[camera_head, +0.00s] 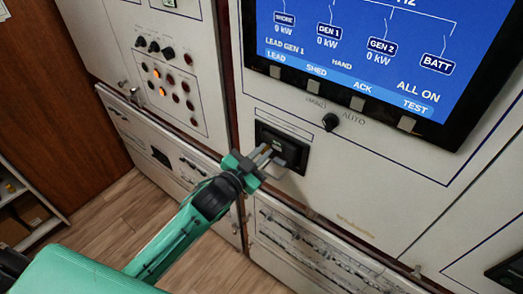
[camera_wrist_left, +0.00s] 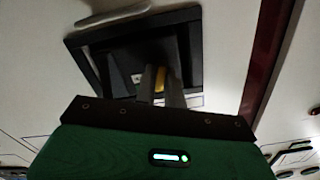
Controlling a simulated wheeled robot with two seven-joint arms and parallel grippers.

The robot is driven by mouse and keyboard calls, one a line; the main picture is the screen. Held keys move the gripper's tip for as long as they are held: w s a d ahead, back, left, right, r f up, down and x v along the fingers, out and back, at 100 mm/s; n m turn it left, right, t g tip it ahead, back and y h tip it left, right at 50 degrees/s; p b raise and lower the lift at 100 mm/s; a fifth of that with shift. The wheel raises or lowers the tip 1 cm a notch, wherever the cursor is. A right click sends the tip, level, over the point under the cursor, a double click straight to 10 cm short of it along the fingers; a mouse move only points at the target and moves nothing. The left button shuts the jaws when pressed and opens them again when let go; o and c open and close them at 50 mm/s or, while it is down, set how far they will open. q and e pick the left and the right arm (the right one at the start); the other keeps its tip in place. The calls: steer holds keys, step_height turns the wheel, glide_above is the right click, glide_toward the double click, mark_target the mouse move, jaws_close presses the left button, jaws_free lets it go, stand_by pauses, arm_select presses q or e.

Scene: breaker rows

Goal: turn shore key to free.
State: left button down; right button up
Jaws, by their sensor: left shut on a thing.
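A black-framed unit (camera_head: 296,139) is set in the cream panel below the screen. My left gripper (camera_head: 271,160) reaches up to its front from the lower left. In the left wrist view its fingers (camera_wrist_left: 160,88) are shut inside the black frame (camera_wrist_left: 98,66), with a small yellow piece (camera_wrist_left: 160,78) at them. This piece appears to be the shore key, mostly hidden by the fingers, so its angle cannot be told. My right gripper is not in view.
A blue screen (camera_head: 350,45) with a row of buttons is above the unit. A black HAND/AUTO knob (camera_head: 330,122) is close by at the upper right. A panel of knobs and lamps (camera_head: 165,75) is at the left. Wooden floor (camera_head: 110,220) shows below.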

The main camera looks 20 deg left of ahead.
arm_select(q)
steer(key=shift+n+p, duration=0.75)
steer(key=shift+n, duration=1.45)
steer(key=c, duration=1.5)
jaws_free()
steer(key=shift+s, duration=0.1)
steer(key=shift+s+a+f, duration=0.15)
steer(key=shift+s, duration=0.2)
steer(key=shift+b+v, duration=2.5)
steer(key=shift+v, duration=3.95)
